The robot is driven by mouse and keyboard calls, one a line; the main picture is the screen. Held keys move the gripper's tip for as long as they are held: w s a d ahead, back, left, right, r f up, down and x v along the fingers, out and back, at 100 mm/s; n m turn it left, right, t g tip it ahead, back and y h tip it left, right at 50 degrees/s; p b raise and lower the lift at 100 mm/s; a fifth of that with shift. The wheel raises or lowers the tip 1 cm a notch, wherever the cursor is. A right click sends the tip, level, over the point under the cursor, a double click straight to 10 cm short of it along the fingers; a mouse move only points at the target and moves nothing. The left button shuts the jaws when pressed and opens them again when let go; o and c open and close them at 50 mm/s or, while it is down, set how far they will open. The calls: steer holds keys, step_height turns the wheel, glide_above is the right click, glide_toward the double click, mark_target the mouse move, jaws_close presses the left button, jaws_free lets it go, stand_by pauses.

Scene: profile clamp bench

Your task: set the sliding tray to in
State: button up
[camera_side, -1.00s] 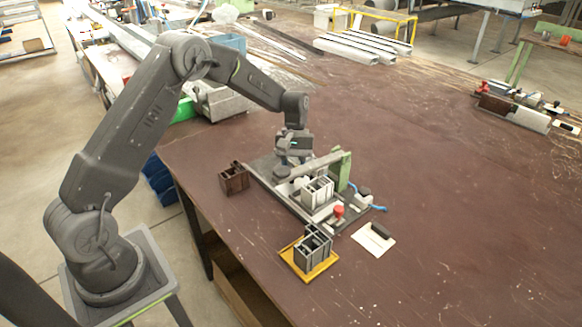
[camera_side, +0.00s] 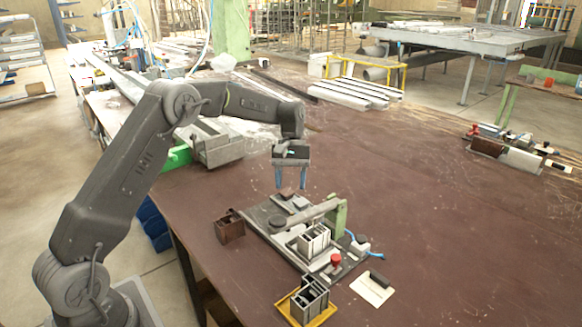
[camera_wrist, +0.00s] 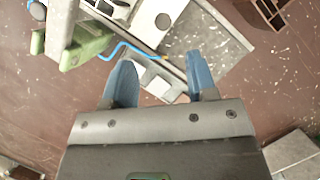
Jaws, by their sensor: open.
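My gripper (camera_side: 291,181) hangs above the far end of the clamp fixture (camera_side: 262,232), its blue fingers apart with nothing between them. In the wrist view, my gripper (camera_wrist: 161,78) has both fingertips spread, and a white block (camera_wrist: 155,80) lies below and between them. At the fixture's far end are small grey and brown parts (camera_side: 294,203) below my fingers; I cannot tell for sure which is the sliding tray or how far in it sits. The fixture has a grey clamp arm on a green post (camera_side: 336,216) and a light profile piece (camera_side: 314,239) beneath the arm.
A dark brown box (camera_side: 229,226) stands left of the fixture. A yellow tray (camera_side: 289,306) holding dark profile pieces is in front.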

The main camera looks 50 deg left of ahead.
steer(key=v, duration=0.4)
steer(key=shift+r, duration=0.1)
steer(key=s+d+r+m+t+y, duration=0.1)
steer(key=s+d+r+m+t, duration=0.1)
steer(key=s+d+r, duration=0.35)
steer(key=s+d+r+m+t+y, duration=0.1)
steer(key=s+d+r+m+t, duration=0.15)
steer(key=s+r, duration=0.55)
steer(key=s+d+f+m+t, duration=0.2)
steer(key=s, duration=0.6)
steer(key=s+d+f+m+t+y, duration=0.1)
steer(key=s+d+f+m+t, duration=0.1)
steer(key=s, duration=0.7)
steer(key=shift+f, duration=0.25)
